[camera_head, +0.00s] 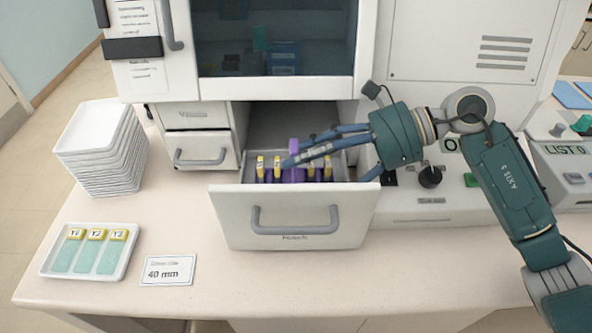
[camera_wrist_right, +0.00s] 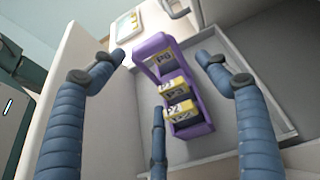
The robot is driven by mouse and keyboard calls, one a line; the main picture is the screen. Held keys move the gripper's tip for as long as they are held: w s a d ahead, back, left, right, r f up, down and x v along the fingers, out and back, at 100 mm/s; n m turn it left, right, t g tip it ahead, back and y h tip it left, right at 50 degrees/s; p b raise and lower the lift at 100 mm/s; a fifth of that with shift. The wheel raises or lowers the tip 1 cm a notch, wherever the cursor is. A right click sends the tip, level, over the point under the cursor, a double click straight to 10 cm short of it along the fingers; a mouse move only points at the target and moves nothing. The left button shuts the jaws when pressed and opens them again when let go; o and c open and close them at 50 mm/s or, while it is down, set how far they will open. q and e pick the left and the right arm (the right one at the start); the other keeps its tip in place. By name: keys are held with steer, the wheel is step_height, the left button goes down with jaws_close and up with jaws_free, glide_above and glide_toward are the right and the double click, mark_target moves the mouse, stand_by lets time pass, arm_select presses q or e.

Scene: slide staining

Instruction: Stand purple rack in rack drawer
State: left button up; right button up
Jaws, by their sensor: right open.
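The purple rack (camera_head: 294,146) is in the pulled-out rack drawer (camera_head: 232,203), with its handle up and several yellow-labelled slides in it. The drawer front hides its lower part. In the right wrist view the purple rack (camera_wrist_right: 206,128) stands inside the grey-walled drawer (camera_wrist_right: 268,62), seen from above. My right gripper (camera_head: 288,158) reaches in from the right over the drawer, its fingers in front of the rack's handle. In the wrist view its fingers (camera_wrist_right: 160,62) are spread around the rack, with gaps between fingers and rack. My left gripper is not in view.
A tray (camera_head: 49,268) with three teal slides lies at the front left, beside a "40 mm" card (camera_head: 168,270). A stack of white trays (camera_head: 100,140) stands behind it. A closed small drawer (camera_head: 201,153) is left of the open one. A control panel with a black knob (camera_head: 430,177) is right.

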steer(key=b+v, duration=0.2)
steer(key=v, duration=0.7)
steer(key=shift+d, duration=0.2)
steer(key=shift+r, duration=0.15)
